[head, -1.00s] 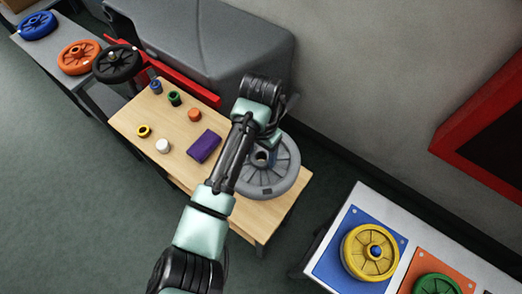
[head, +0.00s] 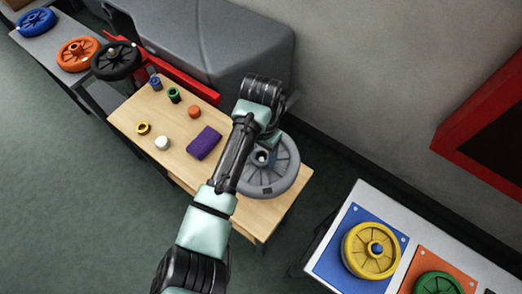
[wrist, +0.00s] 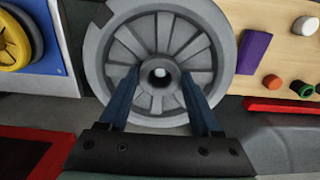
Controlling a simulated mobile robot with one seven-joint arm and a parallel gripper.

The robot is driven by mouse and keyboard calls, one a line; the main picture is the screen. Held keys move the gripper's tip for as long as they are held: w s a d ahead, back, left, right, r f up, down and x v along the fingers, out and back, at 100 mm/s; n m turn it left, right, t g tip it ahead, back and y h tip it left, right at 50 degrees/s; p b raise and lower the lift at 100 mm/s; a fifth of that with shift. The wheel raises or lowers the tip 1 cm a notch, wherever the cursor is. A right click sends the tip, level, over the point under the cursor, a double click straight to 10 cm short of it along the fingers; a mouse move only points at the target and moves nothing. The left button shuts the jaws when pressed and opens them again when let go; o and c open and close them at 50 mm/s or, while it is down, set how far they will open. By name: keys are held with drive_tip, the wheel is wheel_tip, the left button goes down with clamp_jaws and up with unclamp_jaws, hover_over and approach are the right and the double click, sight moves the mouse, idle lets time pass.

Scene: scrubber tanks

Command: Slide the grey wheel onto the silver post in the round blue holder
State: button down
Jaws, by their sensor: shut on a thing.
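The grey wheel (head: 284,178) is spoked and lies flat over the right end of the wooden table. It also fills the top middle of the wrist view (wrist: 104,50). My gripper (wrist: 160,72) is shut on the wheel, one blue finger on each side of its raised hub. In the head view my gripper (head: 266,142) is partly hidden by my arm. A small bright spot shows inside the hub's hole; I cannot tell whether it is the silver post's tip. The round blue holder is not visible, and the gap under the wheel cannot be judged.
Small coloured rings and a purple block (head: 204,142) stand on the wooden table (head: 168,125). A yellow wheel (head: 357,262) sits on a blue panel at lower right. Black (head: 105,68), orange and blue wheels are at upper left. A grey tank (head: 205,45) stands behind the table.

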sight(261, 160)
drive_tip(key=shift+f+b, duration=0.65)
drive_tip(key=shift+f, duration=0.45)
idle(0.6)
drive_tip(key=shift+f+p, duration=1)
drive_tip(key=shift+f, duration=0.2)
idle(4.1)
unclamp_jaws()
drive_tip(key=shift+s+f, duration=0.1)
idle(0.5)
